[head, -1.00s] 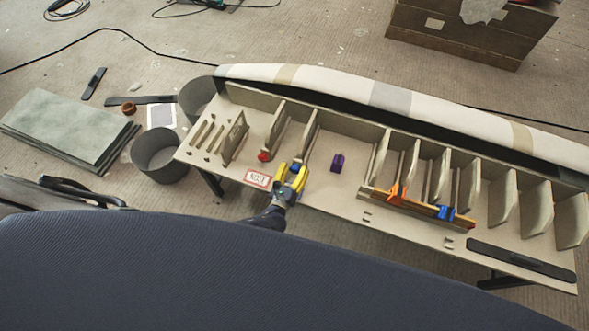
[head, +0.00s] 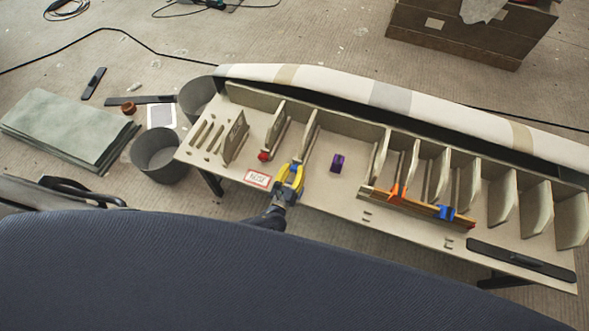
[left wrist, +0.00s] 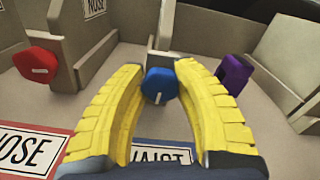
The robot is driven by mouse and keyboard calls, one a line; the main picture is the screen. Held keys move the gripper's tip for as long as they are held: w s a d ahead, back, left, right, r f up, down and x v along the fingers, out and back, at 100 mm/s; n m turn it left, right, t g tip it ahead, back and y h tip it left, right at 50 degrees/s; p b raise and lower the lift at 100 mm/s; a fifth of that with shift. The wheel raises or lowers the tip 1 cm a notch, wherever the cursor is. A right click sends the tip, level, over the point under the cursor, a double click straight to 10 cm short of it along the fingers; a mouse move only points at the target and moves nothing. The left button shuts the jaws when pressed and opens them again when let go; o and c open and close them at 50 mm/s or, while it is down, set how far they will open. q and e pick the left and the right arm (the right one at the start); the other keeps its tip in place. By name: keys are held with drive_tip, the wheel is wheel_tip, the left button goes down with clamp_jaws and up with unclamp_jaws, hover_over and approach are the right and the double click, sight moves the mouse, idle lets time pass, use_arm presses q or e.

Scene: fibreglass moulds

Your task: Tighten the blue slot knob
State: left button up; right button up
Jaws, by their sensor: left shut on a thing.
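The blue slot knob (left wrist: 160,86) is a faceted blue knob with a pale slot line, at the foot of an upright board in the left wrist view. My left gripper (left wrist: 158,72) has yellow ribbed fingers, shut on the knob from both sides. In the head view the left gripper (head: 290,172) is at the front of the bench, and its fingers hide the blue knob. My right gripper is not in view.
A red knob (left wrist: 37,67) is to the left and a purple knob (left wrist: 232,74) to the right, each by its own board. A wooden bar with an orange clamp (head: 397,192) and a blue clamp (head: 446,212) lies farther right on the bench (head: 335,200). Grey buckets (head: 160,157) stand on the left.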

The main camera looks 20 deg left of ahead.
use_arm(q)
drive_tip(key=shift+w+d+r+m, duration=0.1)
drive_tip(key=shift+m, duration=1.45)
drive_tip(key=shift+w+r+m, duration=0.1)
drive_tip(key=shift+m, duration=1.45)
drive_tip(key=o, duration=1.3)
drive_tip(key=shift+s, duration=0.1)
drive_tip(key=shift+f+m, duration=0.1)
drive_tip(key=shift+m, duration=0.2)
drive_tip(key=shift+s, duration=0.55)
drive_tip(key=s, duration=1.1)
drive_tip(key=shift+a, duration=0.4)
drive_tip(key=shift+w, duration=0.1)
